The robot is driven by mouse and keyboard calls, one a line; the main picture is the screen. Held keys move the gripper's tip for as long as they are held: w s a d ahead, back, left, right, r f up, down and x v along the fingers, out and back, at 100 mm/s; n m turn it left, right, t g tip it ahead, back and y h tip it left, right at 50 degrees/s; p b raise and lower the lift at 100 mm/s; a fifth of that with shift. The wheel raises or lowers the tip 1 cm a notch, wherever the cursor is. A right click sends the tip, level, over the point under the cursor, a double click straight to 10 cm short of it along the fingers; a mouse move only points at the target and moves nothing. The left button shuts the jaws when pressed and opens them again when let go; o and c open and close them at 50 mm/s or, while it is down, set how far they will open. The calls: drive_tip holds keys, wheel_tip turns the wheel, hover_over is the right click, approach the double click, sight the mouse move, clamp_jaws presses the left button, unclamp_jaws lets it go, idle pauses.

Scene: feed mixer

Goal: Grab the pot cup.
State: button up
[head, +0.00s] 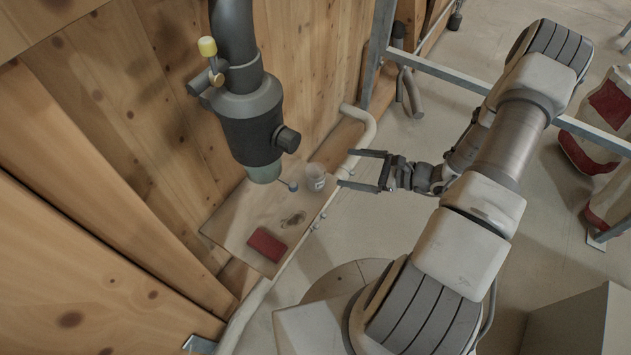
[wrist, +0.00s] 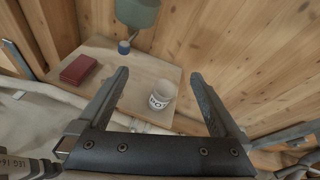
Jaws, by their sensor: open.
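The pot cup (head: 315,177) is a small white cup with dark lettering. It stands upright on a small wooden shelf (head: 235,220), near its outer edge. In the wrist view the cup (wrist: 162,94) shows ahead of my gripper, between the lines of its two fingers. My gripper (head: 347,168) is open and empty, just right of the cup in the head view. In the wrist view the fingers (wrist: 160,82) are spread wide and do not appear to touch the cup.
A dark pipe with a valve (head: 250,115) hangs over the shelf, close to the cup. A red block (head: 267,244) lies on the shelf's near part. A wooden wall (head: 140,110) stands behind, and a pale pipe (head: 357,140) runs along the shelf's outer side.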

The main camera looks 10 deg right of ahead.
sight(324, 179)
wheel_tip(324, 179, down, 13)
drive_tip(key=s+d+m+t+h+b, duration=0.2)
drive_tip(key=m+t+h, duration=0.1)
drive_tip(key=m, duration=0.3)
drive_tip(key=shift+m, duration=0.3)
drive_tip(key=b+x, duration=0.1)
drive_tip(key=x, duration=0.5)
drive_tip(key=b+x, duration=0.2)
drive_tip(key=x, duration=0.4)
drive_tip(key=shift+w+d, duration=0.15)
drive_tip(key=shift+d, duration=0.1)
drive_tip(key=b+x, duration=0.2)
drive_tip(key=x, duration=0.3)
drive_tip(key=shift+a, duration=0.2)
drive_tip(key=c, duration=1.2)
drive_tip(key=shift+r, duration=0.1)
